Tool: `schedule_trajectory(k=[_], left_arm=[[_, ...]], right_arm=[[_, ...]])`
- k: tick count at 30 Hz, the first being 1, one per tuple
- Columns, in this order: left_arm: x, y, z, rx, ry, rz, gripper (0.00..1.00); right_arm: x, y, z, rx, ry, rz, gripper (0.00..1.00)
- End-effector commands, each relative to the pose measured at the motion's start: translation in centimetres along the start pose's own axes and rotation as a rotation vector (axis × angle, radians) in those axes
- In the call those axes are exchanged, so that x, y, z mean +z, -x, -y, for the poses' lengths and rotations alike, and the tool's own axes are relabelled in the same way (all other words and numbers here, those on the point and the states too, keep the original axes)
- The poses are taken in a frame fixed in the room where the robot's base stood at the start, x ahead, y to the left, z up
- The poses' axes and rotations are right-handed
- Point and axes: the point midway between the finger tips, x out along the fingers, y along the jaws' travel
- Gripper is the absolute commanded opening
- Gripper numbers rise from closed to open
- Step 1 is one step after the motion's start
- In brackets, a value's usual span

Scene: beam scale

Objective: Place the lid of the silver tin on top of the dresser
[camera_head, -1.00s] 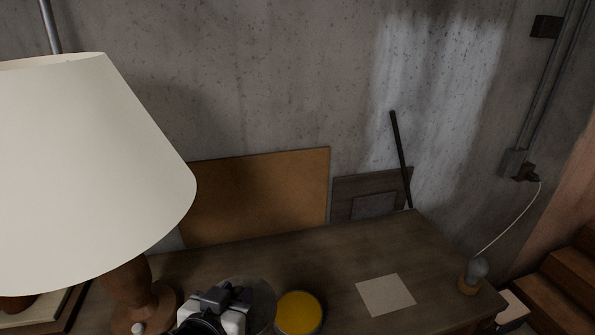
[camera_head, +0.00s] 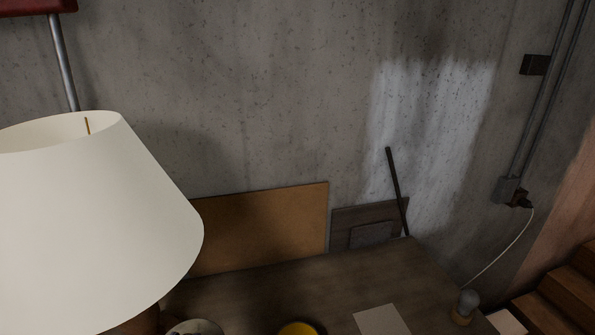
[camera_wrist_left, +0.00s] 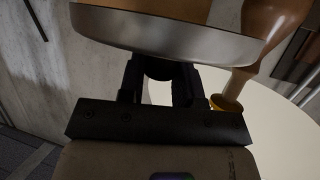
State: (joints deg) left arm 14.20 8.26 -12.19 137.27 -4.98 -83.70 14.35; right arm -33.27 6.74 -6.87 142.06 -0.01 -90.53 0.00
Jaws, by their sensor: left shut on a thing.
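In the left wrist view my left gripper (camera_wrist_left: 165,78) is shut on a round, shallow metal lid (camera_wrist_left: 165,42) with a silver rim and an orange-brown inner face. The fingers meet its near edge, and its far part is cut off by the frame. In the head view a pale round rim (camera_head: 195,327), perhaps this lid, shows at the bottom edge. A round tin with yellow inside (camera_head: 299,329) is partly cut off beside it. The brown wooden top (camera_head: 300,290), apparently the dresser, runs along the wall. My right gripper is out of view.
A large lamp with a cream shade (camera_head: 110,230) fills the left and rises above the top. A paper sheet (camera_head: 381,320) and a small bulb-like object (camera_head: 467,304) lie to the right. Boards (camera_head: 260,228) lean behind. The wood between tin and paper is clear.

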Motion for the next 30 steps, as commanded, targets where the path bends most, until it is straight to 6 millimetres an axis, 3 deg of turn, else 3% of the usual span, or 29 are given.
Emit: schedule_trajectory(k=[13, 30], left_arm=[[0.1, 0.1, -0.9, 0.043, -0.017, 0.000, 0.00], [1.7, 2.1, -11.6, 0.548, -0.228, -0.001, 0.00]], right_arm=[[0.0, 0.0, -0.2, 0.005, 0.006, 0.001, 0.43], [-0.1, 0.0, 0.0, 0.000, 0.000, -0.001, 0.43]])
